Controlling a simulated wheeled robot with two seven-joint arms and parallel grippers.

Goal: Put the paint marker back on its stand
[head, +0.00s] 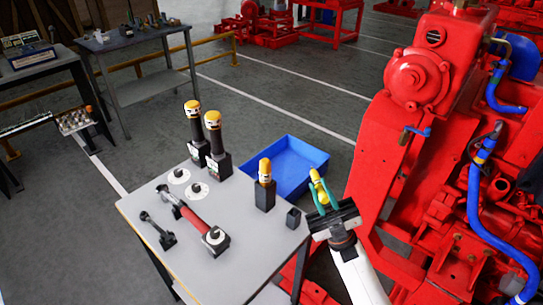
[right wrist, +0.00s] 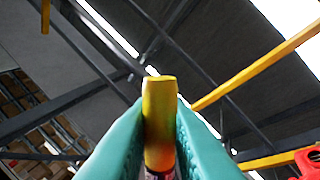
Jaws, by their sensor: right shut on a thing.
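The yellow paint marker (head: 317,178) is between the green fingers of my right gripper (head: 320,193), just right of the table's right corner. In the right wrist view the marker (right wrist: 159,120) stands between both teal fingers, which press on its sides; its lower part is hidden. A small dark square holder (head: 293,218), which looks like the stand, sits empty near the table's right corner, left of and below the gripper. My left gripper is not in view.
The grey table (head: 235,270) carries a dark block with a yellow-topped item (head: 265,172), two taller yellow-capped tools (head: 213,135), and a red-handled tool (head: 195,218). A blue bin (head: 290,160) lies behind. The red pumpset (head: 400,130) stands close on the right.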

